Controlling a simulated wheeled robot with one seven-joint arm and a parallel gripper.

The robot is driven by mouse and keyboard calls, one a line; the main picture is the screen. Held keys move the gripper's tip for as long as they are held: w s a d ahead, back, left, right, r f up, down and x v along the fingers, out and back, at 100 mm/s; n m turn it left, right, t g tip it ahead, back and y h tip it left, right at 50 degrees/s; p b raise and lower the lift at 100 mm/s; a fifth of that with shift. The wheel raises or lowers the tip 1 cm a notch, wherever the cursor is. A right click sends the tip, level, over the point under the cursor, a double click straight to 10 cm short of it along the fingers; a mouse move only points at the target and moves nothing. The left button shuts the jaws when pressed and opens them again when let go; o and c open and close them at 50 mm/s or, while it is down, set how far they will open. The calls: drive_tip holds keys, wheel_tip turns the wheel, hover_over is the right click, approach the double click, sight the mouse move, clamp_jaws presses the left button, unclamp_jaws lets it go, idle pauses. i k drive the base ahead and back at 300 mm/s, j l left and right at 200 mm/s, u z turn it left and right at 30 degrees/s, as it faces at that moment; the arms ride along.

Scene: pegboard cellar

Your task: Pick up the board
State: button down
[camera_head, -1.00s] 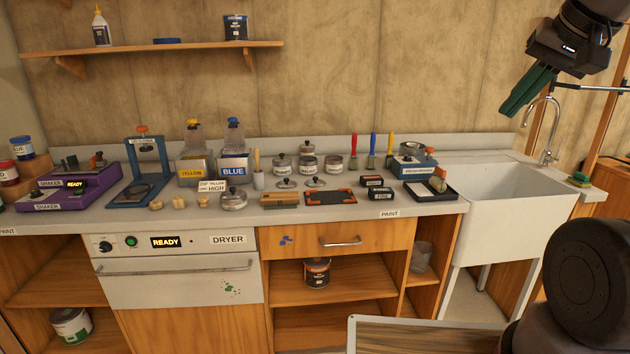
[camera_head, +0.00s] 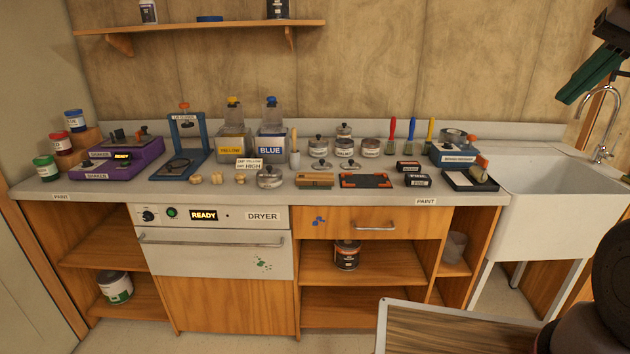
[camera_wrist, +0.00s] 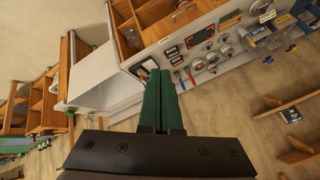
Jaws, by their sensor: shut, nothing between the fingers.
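A flat wood-grained board (camera_head: 455,332) with a pale rim shows at the bottom edge of the head view, in front of the cabinets. Its lower part is cut off by the frame, and I cannot tell what it rests on. My gripper (camera_head: 572,98) is at the upper right of the head view, in front of the wall near the tap, well apart from this board. Its green fingers are shut and empty. They also show together in the wrist view (camera_wrist: 160,75), pointing towards the sink and counter. The board cannot be made out in the wrist view.
The counter (camera_head: 105,205) holds a purple shaker (camera_head: 120,163), paint jars, yellow and blue dispensers, brushes and a dark orange-edged mat (camera_head: 366,181). A dryer (camera_head: 215,255) is built in below. A white sink (camera_head: 560,205) stands at the right. Open shelves are below the counter.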

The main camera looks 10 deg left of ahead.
sight(302, 179)
drive_tip(key=i+l+u, duration=0.25)
drive_tip(key=i, duration=0.25)
drive_tip(key=i+l+u, duration=0.2)
drive_tip(key=i, duration=0.3)
drive_tip(key=i+l+u, duration=0.25)
drive_tip(key=i, duration=0.25)
